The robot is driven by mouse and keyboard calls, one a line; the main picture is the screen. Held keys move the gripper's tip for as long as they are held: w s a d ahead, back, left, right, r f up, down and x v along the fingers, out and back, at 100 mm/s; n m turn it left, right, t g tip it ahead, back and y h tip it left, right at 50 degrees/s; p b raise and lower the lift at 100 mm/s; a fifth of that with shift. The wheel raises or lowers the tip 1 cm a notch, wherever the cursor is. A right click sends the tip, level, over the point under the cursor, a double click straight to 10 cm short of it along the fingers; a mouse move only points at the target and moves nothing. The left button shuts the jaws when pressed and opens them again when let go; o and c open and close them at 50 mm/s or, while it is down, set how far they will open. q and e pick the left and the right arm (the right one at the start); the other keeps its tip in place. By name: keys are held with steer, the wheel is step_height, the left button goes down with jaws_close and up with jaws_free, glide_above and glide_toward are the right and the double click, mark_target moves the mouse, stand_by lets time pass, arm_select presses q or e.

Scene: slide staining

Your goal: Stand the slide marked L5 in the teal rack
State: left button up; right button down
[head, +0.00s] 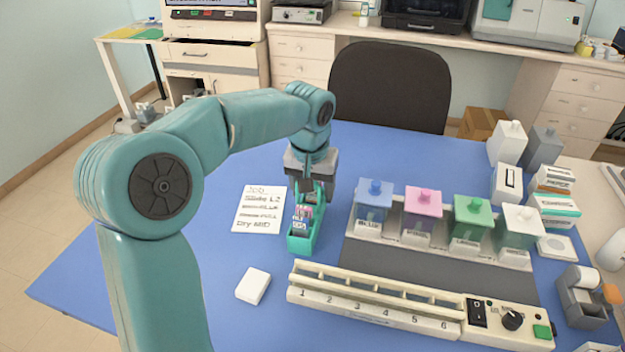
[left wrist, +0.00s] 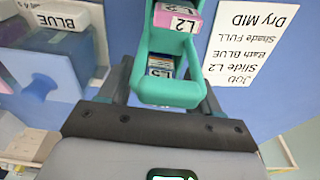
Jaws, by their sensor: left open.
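The teal rack (head: 302,241) stands on the blue table in the head view and fills the middle of the left wrist view (left wrist: 168,99). The slide that appears to be marked L5 (left wrist: 160,67) is inside the rack, near the gripper end. A pink-labelled slide marked L2 (left wrist: 178,22) is also in the rack, farther from the gripper. My left gripper (head: 309,187) is open at the rack's far end, with its fingers on either side of that end in the wrist view. Whether the fingers touch the rack is unclear. My right gripper is not in view.
A job card (head: 260,209) lies left of the rack. Blue (head: 374,203), pink (head: 423,203), green and white lidded baths stand to the right. A numbered strip rack (head: 375,307) and a white block (head: 253,286) are in front.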

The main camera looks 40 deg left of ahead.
arm_select(q)
step_height(320, 180, up, 16)
steer(key=s+d+p, duration=0.1)
steer(key=s+p, duration=0.1)
steer(key=p, duration=0.1)
steer(key=shift+s+d, duration=0.1)
steer(key=shift+s, duration=0.1)
stand_by(0.6)
